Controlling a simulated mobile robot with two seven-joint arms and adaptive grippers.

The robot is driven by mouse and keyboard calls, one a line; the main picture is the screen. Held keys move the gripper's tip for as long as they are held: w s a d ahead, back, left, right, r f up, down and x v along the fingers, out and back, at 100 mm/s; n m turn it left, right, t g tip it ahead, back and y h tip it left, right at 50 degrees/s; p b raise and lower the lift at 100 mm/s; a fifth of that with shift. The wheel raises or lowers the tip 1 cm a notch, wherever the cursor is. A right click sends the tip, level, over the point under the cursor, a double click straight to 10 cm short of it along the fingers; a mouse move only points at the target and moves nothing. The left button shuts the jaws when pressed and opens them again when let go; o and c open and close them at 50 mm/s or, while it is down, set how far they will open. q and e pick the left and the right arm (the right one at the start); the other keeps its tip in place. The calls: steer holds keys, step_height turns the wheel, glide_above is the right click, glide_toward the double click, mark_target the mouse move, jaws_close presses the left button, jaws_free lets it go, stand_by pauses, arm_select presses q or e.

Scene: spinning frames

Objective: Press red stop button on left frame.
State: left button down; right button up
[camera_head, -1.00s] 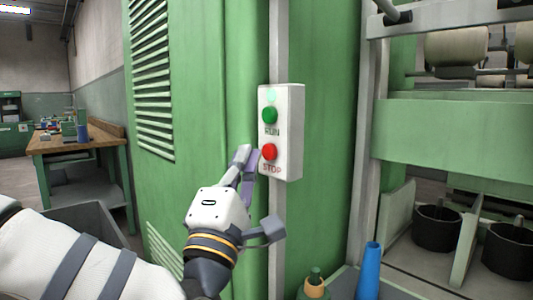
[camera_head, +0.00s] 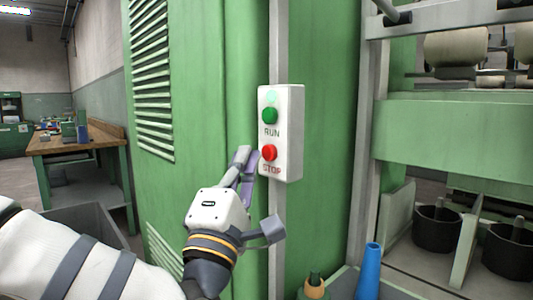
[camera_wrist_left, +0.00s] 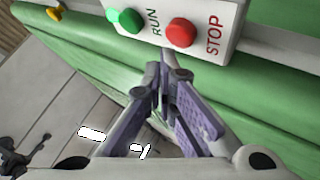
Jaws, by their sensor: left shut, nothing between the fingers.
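A white control box (camera_head: 292,135) is fixed on the grey strip of the green machine frame. It bears a green RUN button (camera_head: 270,115) above a red STOP button (camera_head: 269,153). In the left wrist view the red button (camera_wrist_left: 181,33) is near the top middle and the green button (camera_wrist_left: 130,20) is to its left. My left gripper (camera_head: 247,158) is shut and empty, just left of the box at about the red button's height. In the wrist view its fingertips (camera_wrist_left: 160,62) lie just below the box's edge, not over the red button. My right gripper is not in view.
A machine frame with rollers (camera_head: 456,46) and dark pots (camera_head: 437,228) stands at the right. A blue cone (camera_head: 369,270) and a bottle-like object (camera_head: 315,287) are at the bottom. A wooden workbench (camera_head: 75,141) is at the far left.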

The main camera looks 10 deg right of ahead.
arm_select(q)
steer(key=shift+w+d, duration=0.1)
steer(key=shift+w+d, duration=0.15)
steer(key=shift+d, duration=0.1)
steer(key=shift+w+d, duration=0.3)
steer(key=shift+d, duration=0.1)
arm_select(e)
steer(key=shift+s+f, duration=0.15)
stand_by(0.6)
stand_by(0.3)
arm_select(q)
steer(key=shift+s+a, duration=0.55)
steer(key=shift+a, duration=0.15)
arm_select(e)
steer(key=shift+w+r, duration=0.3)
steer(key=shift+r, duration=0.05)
arm_select(q)
steer(key=s+a+p, duration=0.1)
steer(key=a, duration=0.1)
steer(key=s+a, duration=0.2)
steer(key=shift+p, duration=0.4)
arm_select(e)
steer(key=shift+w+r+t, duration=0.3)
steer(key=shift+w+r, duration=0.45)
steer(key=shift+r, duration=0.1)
